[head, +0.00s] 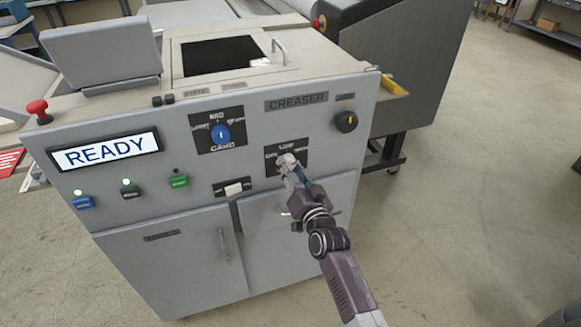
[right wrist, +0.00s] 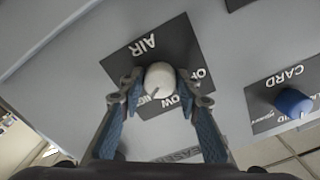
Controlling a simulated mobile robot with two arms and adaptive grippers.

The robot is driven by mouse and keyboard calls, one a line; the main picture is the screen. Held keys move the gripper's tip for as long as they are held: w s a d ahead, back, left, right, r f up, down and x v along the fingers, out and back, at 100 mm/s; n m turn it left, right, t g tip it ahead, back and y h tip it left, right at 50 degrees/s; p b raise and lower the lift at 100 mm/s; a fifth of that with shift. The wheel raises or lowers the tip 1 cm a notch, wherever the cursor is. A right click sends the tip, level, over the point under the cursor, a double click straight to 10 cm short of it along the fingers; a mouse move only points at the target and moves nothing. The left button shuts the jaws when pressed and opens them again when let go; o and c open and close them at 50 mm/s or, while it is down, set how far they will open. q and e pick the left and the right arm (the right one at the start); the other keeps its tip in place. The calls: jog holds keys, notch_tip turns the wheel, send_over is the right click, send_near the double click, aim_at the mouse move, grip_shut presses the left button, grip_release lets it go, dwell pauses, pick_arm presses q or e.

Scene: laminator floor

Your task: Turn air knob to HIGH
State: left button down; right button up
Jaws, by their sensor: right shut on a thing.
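The air knob is a round, pale grey knob (right wrist: 160,78) on a black label plate (right wrist: 140,52) in the right wrist view. The plate reads AIR, with partly covered words around the knob. A dark mark on the knob's face points toward the lower left of that view. My right gripper (right wrist: 156,82) is shut on the knob, one blue-padded finger on each side. My left gripper is not in view.
A white switch (head: 233,188), a green button (head: 179,181) and the READY display (head: 105,151) are further left. Cabinet doors (head: 170,262) lie below.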

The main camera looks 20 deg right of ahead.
jog(key=o, duration=1.1)
jog(key=shift+s, duration=0.15)
jog(key=s, duration=1.1)
jog(key=shift+s+d, duration=0.2)
jog(key=shift+s, duration=0.2)
jog(key=shift+f, duration=0.1)
